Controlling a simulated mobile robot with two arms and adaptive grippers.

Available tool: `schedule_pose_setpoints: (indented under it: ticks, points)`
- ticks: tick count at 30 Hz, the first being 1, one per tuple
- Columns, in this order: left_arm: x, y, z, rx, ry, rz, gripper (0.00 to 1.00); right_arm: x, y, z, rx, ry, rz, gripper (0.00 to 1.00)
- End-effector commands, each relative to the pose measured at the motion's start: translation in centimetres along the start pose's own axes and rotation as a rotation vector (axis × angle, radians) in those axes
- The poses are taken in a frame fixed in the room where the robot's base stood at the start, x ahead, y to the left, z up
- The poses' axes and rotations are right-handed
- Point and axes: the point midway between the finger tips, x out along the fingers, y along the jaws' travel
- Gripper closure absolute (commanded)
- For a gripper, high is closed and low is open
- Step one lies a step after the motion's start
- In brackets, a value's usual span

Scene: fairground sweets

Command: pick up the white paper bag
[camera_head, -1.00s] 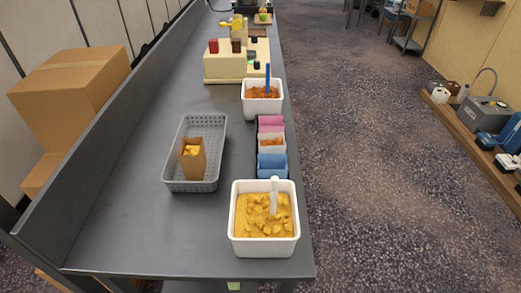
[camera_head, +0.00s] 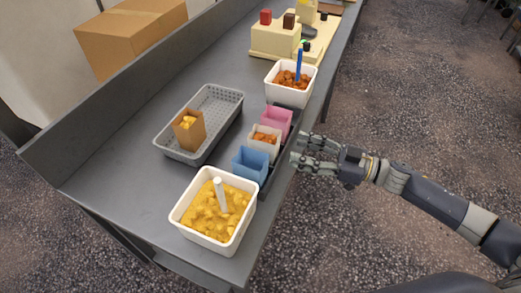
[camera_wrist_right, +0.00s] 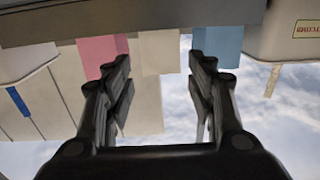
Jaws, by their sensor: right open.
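The white paper bag (camera_head: 262,148) holds orange-brown pieces and stands upright between a pink bag (camera_head: 276,121) and a blue bag (camera_head: 250,164) near the counter's right edge. My right gripper (camera_head: 299,149) is open and empty, just right of the white bag and apart from it. In the right wrist view, the white bag (camera_wrist_right: 159,52) shows beyond and between the open fingers (camera_wrist_right: 160,75), with the pink bag (camera_wrist_right: 98,52) at left and the blue bag (camera_wrist_right: 217,44) at right. My left gripper is out of view.
A white tub of yellow pieces (camera_head: 178,214) with a scoop stands in front of the bags. A white tub of orange-brown pieces (camera_head: 290,96) stands behind. A grey basket (camera_head: 226,116) holding a brown bag (camera_head: 190,132) is to the left. Open floor lies right of the counter (camera_head: 110,175).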

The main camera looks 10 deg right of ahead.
Motion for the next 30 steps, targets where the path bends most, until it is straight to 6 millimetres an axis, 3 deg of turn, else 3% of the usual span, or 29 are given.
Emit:
schedule_pose_setpoints:
  ticks: [9, 16, 24, 30]
  points:
    - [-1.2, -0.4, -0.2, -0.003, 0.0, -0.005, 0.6, 4.6, -0.2, -0.4, 0.002, 0.004, -0.009, 0.49]
    - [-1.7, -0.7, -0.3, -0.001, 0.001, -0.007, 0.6, 6.3, -0.1, -0.4, 0.001, 0.003, -0.007, 0.49]
    - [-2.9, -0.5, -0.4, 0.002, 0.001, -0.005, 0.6, 10.0, 0.0, -0.2, 0.002, 0.004, -0.007, 0.49]
    - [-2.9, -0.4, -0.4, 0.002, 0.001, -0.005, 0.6, 10.7, 0.0, 0.1, 0.001, 0.0, -0.007, 0.49]
